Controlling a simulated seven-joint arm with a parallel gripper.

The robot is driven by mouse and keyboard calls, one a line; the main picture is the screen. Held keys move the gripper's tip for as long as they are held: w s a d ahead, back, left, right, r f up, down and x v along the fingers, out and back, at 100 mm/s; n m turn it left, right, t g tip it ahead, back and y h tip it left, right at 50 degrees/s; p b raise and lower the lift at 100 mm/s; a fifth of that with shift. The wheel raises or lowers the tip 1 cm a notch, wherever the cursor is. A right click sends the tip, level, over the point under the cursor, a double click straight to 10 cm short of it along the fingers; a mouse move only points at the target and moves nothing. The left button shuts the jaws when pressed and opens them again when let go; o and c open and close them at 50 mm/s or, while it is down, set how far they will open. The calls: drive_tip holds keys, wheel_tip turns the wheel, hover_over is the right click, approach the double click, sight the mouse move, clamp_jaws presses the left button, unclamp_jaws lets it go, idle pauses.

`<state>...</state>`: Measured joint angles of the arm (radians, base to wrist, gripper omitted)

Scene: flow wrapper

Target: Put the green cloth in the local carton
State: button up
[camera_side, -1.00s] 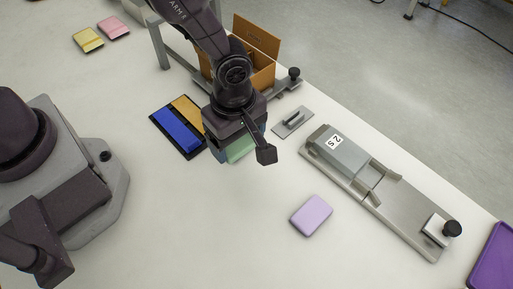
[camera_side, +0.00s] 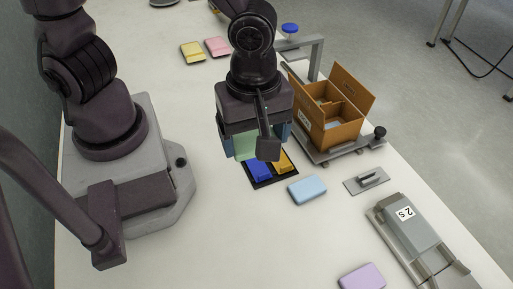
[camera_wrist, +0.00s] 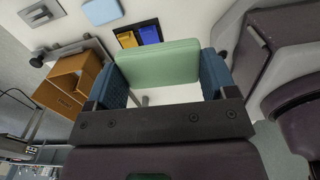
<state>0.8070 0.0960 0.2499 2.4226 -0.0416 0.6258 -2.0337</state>
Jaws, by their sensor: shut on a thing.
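The green cloth (camera_side: 244,147) is a flat pale green block. My gripper (camera_side: 252,143) is shut on it and holds it up above the table, on the near-arm side of the blue and yellow pads. In the wrist view the cloth (camera_wrist: 160,63) sits between the two blue finger pads of my gripper (camera_wrist: 163,80). The brown carton (camera_side: 343,133) stands open at the right of my gripper, with its flaps up and a divider inside. Its interior is partly seen. The carton also shows in the wrist view (camera_wrist: 70,82), at the left. The cloth is apart from it.
A black tray (camera_side: 273,184) with blue and yellow pads lies below my gripper. A light blue block (camera_side: 307,190), a lilac block (camera_side: 362,277) and a metal plate with a handle (camera_side: 367,180) lie nearby. A grey frame (camera_side: 316,58) stands behind the carton. Yellow (camera_side: 193,52) and pink (camera_side: 217,46) blocks lie farther back.

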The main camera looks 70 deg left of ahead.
drive_tip(key=w+a, duration=0.5)
drive_tip(key=w, duration=0.7)
drive_tip(key=w+a, duration=0.5)
drive_tip(key=w, duration=0.7)
drive_tip(key=shift+n, duration=0.3)
drive_tip(key=shift+d+f, duration=0.15)
drive_tip(key=shift+f, duration=1.75)
drive_tip(key=shift+d+f, duration=0.15)
drive_tip(key=shift+f, duration=1.75)
drive_tip(key=shift+f, duration=0.1)
drive_tip(key=shift+f, duration=0.55)
